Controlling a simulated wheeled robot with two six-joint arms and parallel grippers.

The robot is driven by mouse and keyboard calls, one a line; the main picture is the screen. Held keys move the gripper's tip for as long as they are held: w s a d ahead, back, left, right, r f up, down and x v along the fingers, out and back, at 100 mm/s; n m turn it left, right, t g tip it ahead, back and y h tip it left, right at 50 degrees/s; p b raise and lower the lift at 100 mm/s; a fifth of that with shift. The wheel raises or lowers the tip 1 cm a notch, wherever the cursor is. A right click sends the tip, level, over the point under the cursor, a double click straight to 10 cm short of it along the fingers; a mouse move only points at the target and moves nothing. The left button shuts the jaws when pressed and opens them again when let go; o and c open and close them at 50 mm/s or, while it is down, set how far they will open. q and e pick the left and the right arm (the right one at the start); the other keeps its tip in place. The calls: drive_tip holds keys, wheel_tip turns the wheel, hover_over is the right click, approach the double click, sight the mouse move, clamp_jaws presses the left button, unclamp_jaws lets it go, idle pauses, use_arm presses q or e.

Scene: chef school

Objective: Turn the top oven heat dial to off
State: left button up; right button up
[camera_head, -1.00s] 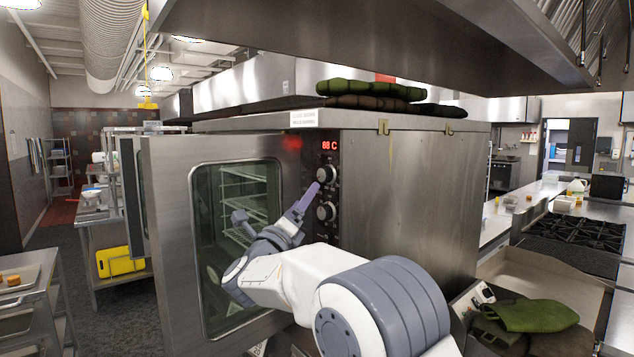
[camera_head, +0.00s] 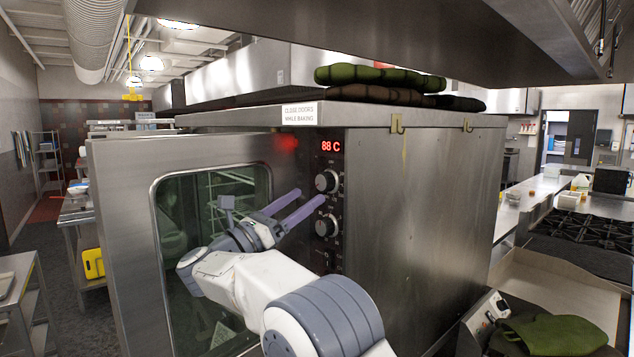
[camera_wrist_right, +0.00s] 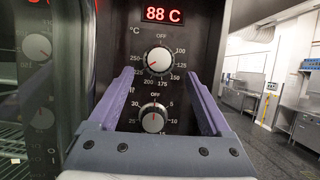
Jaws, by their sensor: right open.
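The top oven heat dial (camera_head: 327,181) is a round silver knob on the oven's black control panel, under a red display reading 88 C. In the right wrist view the dial (camera_wrist_right: 159,60) has OFF at the top of its scale, and its mark appears to point lower left. A second, similar dial (camera_head: 326,225) sits below it. My right gripper (camera_head: 310,195) is open and empty, its purple fingers reaching towards the panel. In the wrist view the fingers stand either side of the dials, with the top dial just beyond the tips; contact cannot be told. My left gripper is out of view.
The oven's glass door (camera_head: 212,250) is left of my right arm and close to it. Folded green and dark cloths (camera_head: 380,77) lie on the oven. A stove (camera_head: 585,232) and counter stand at the right. A metal hood overhangs the top.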

sight(321, 186)
drive_tip(key=p+x, duration=0.2)
drive_tip(key=x, duration=0.2)
drive_tip(key=shift+w+a+r, duration=0.1)
drive_tip(key=shift+a+r, duration=0.05)
drive_tip(key=shift+r, duration=0.05)
drive_tip(key=shift+w+d, duration=0.2)
drive_tip(key=shift+d, duration=0.15)
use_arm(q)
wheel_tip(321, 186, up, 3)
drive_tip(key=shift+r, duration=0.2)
